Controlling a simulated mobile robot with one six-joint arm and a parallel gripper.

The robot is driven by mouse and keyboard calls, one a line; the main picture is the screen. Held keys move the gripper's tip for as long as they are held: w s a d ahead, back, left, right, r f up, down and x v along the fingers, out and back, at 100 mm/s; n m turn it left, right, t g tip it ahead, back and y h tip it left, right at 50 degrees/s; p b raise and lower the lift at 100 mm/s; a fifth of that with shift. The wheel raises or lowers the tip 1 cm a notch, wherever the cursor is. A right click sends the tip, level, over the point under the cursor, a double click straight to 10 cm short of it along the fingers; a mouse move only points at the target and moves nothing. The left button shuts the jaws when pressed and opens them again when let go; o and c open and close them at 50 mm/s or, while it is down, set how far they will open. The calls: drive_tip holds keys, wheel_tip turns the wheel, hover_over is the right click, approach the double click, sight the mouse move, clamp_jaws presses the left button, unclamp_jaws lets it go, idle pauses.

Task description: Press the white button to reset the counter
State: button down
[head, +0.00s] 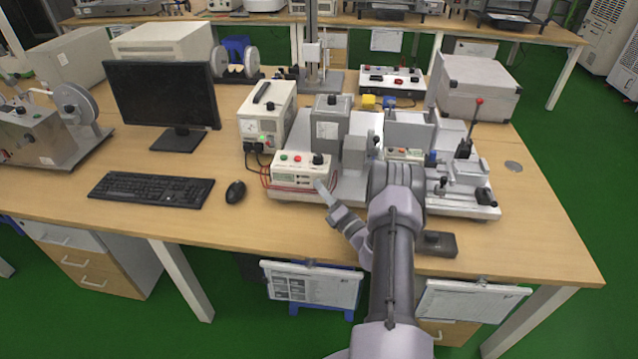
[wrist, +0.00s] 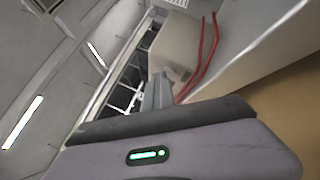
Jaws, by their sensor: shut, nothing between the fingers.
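A white control box (head: 290,184) stands near the front of the desk. Its top carries a green button (head: 283,157), a red button (head: 297,159) and a black knob (head: 318,159). A small counter display (head: 285,178) is on its face. I cannot make out a white button clearly at this size. In the wrist view the shut fingers (wrist: 158,92) point toward a pale surface beside red wires (wrist: 207,50).
A test rig (head: 465,190) with a red-tipped lever stands right of my arm. A power supply (head: 266,115) is behind the control box. A mouse (head: 236,191), keyboard (head: 152,189) and monitor (head: 162,98) are to the left. A small black block (head: 437,244) lies near the front edge.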

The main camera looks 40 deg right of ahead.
drive_tip(key=shift+s+a+f, duration=0.55)
drive_tip(key=shift+a+f, duration=0.2)
drive_tip(key=shift+a, duration=0.1)
drive_tip(key=shift+r, duration=0.15)
drive_tip(key=shift+s+a, duration=0.15)
drive_tip(key=shift+s+a+r+p, duration=0.1)
drive_tip(key=shift+s+a+p, duration=0.45)
drive_tip(key=shift+s+a, duration=1.05)
drive_tip(key=shift+w+a, duration=0.1)
drive_tip(key=shift+w, duration=0.05)
